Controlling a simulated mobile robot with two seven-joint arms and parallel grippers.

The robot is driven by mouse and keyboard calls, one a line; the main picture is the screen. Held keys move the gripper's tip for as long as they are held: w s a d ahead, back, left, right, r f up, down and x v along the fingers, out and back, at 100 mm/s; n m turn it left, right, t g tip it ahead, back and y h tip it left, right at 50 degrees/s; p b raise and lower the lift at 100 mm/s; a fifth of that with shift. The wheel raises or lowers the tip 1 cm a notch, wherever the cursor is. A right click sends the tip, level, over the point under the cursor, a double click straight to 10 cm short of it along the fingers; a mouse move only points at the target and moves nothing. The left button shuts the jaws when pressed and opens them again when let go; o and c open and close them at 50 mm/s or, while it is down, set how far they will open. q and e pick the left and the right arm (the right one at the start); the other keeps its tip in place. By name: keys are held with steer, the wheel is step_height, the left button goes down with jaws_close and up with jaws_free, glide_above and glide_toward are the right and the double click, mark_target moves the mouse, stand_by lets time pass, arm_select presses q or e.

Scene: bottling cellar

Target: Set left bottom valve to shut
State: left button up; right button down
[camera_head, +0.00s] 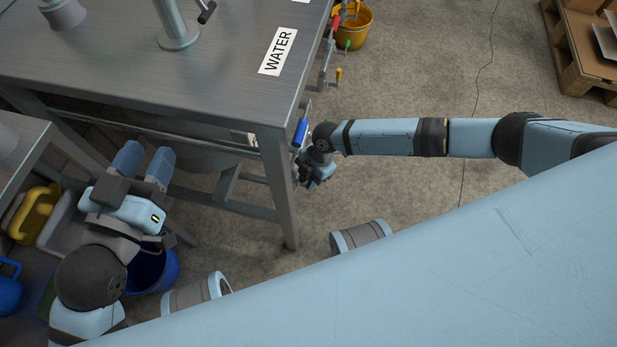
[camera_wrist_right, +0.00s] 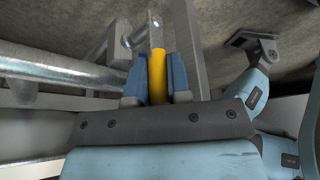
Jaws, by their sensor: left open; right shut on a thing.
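In the right wrist view a yellow valve handle (camera_wrist_right: 158,75) stands between the blue fingers of my right gripper (camera_wrist_right: 157,88), which is shut on it. I cannot tell from the pictures whether this valve is open or shut. My left gripper (camera_head: 145,163) is open and empty at the lower left, its two blue fingers apart.
A metal table (camera_head: 215,85) with a WATER label (camera_head: 278,51) fills the upper left. More valve handles, one yellow (camera_head: 338,75), line its right side. A yellow bucket (camera_head: 353,28) stands beyond. A blue bucket (camera_head: 155,270) is beside my left arm.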

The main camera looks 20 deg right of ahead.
arm_select(q)
step_height(320, 180, up, 8)
steer(key=s+n+t+p, duration=0.1)
steer(key=n+t+p, duration=0.1)
steer(key=p, duration=0.8)
steer(key=shift+s+r+n+t+y+p, duration=0.2)
steer(key=shift+s+n+t+y+p, duration=0.15)
steer(key=shift+n, duration=0.25)
arm_select(e)
steer(key=shift+s+a+f+n+t+h, duration=0.15)
steer(key=shift+s+a+f+t+h, duration=0.15)
steer(key=shift+s+t+h, duration=0.45)
steer(key=shift+s+a+f+n+t+h, duration=0.15)
steer(key=shift+a+t+h, duration=0.25)
steer(key=shift+t, duration=0.7)
steer(key=shift+s+a+f+n+t+h, duration=0.1)
steer(key=shift+s+a+f+t+h, duration=0.25)
steer(key=shift+t+h, duration=0.5)
arm_select(q)
steer(key=shift+a, duration=0.1)
arm_select(e)
steer(key=shift+s+d+r, duration=0.1)
steer(key=shift+d, duration=0.05)
steer(key=c, duration=1.1)
jaws_free()
arm_select(q)
steer(key=shift+r, duration=0.15)
arm_select(e)
steer(key=shift+r, duration=0.1)
